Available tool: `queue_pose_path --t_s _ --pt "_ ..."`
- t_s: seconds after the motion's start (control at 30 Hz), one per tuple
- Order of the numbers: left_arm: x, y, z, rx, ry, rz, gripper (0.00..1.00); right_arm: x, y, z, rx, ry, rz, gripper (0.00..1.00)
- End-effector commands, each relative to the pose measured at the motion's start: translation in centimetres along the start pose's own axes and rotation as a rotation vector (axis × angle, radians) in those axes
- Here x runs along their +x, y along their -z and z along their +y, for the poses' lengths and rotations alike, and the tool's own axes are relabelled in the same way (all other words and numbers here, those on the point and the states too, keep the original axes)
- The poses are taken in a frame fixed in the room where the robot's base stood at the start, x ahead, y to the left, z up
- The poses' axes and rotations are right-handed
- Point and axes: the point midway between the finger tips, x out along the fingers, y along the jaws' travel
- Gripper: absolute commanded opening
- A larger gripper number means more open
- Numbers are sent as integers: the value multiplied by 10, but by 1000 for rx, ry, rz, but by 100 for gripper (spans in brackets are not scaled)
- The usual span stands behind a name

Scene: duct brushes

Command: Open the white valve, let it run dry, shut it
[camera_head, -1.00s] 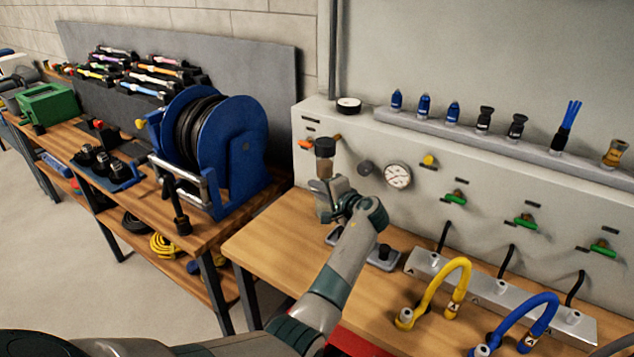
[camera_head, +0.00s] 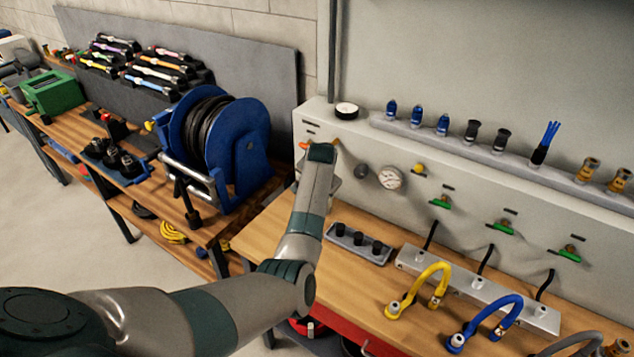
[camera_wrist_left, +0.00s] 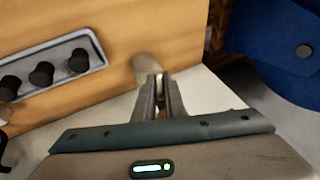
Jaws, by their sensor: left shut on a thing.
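My left arm reaches to the left end of the pale panel (camera_head: 345,120). In the head view its wrist hides the gripper's fingers and most of what they hold. An orange valve part (camera_head: 304,145) shows just left of the wrist. In the left wrist view my left gripper (camera_wrist_left: 159,82) is shut on a small part, which I take for the valve handle; it is mostly hidden between the fingertips. A pale, round-ended cylinder (camera_wrist_left: 147,64) lies just beyond the fingertips. I cannot tell the valve's colour or position, or whether anything flows. My right gripper is not in view.
A round gauge (camera_head: 391,178) and green-handled valves (camera_head: 440,202) sit right of my wrist. A tray with black knobs (camera_head: 358,243) and yellow (camera_head: 430,272) and blue hoses (camera_head: 500,308) lie on the bench. A blue reel (camera_head: 235,150) stands close on the left.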

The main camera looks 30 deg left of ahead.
Motion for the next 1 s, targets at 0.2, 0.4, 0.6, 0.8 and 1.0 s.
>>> queue_pose_path --t_s 0.2,0.4,0.6,0.8,1.0 --pt "0 0 -1 -64 -153 -1 0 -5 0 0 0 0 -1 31" --pt "1 0 0 -98 -239 -1 0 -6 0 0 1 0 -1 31" --pt "1 -1 1 -113 -274 -1 0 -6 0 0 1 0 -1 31" --pt "1 -1 1 -114 -278 -2 0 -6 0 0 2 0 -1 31" --pt "1 -1 1 -114 -277 -2 17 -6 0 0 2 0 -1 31"
